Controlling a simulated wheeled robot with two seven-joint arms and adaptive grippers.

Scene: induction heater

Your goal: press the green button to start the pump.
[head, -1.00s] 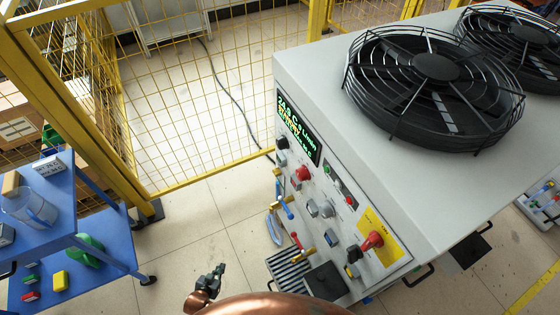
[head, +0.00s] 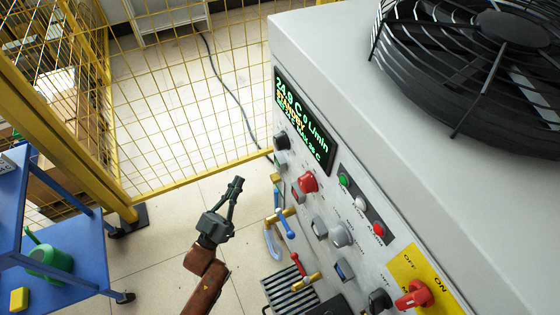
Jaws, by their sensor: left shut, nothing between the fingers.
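The control panel is on the sloping front of a large grey machine (head: 345,95). A small round green button or lamp (head: 343,180) sits on a dark strip of the panel, above a white one (head: 362,203) and a red one (head: 378,229); I cannot tell whether it is a button or only a lamp. My left gripper (head: 236,187) is shut and empty, pointing up in the picture. It is left of the panel and apart from it, over the floor in this view. My right gripper is not in view.
A lit display (head: 303,120) shows 24.9 C and 0 L/min. The panel also has a red mushroom button (head: 307,181), grey knobs (head: 341,235), blue-handled (head: 284,224) and red-handled valves, and a red rotary switch (head: 414,295). A yellow mesh fence (head: 180,100) and blue cart (head: 60,283) stand left.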

